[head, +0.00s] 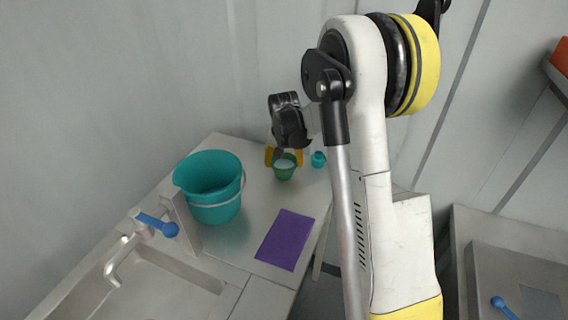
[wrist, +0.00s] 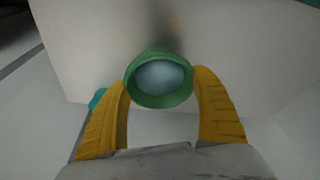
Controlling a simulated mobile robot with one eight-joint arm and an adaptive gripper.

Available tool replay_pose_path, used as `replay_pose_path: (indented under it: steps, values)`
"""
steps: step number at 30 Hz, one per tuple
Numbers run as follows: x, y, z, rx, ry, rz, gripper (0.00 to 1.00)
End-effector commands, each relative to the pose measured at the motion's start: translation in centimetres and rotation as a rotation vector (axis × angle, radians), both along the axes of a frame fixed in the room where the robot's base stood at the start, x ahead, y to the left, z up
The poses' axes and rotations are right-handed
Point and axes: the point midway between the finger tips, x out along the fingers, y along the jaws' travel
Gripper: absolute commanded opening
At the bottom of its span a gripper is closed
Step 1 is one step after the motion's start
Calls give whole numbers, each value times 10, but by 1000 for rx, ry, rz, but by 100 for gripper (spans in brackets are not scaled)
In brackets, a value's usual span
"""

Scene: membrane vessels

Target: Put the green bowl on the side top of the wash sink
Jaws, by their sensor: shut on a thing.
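The green bowl (head: 285,171) is at the far end of the side top (head: 262,192) of the wash sink, near the back wall. Its inside looks pale. In the wrist view the green bowl (wrist: 160,98) sits between the yellow fingers of my gripper (wrist: 162,90). In the head view my gripper (head: 284,157) reaches down to the bowl from above, shut on it. I cannot tell whether the bowl touches the surface. The wash sink basin (head: 165,285) is at the lower left.
A teal bucket (head: 210,186) stands left of the bowl. A small teal object (head: 318,159) is close to the bowl's right. A purple cloth (head: 285,239) lies flat in front. A faucet with a blue handle (head: 157,224) rises by the basin. Another metal unit (head: 500,270) is at right.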

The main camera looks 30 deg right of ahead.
Motion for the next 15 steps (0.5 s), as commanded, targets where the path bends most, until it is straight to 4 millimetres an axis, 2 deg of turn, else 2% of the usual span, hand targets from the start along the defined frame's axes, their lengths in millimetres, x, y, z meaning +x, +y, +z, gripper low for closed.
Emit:
replay_pose_path:
  steps: [5,6,8,9,15]
  values:
    - [0,0,-3,0,0,0,33]
    - [0,0,-4,0,0,0,76]
    - [0,0,-3,0,0,0,94]
    - [0,0,-3,0,0,0,98]
    - [0,0,-3,0,0,0,98]
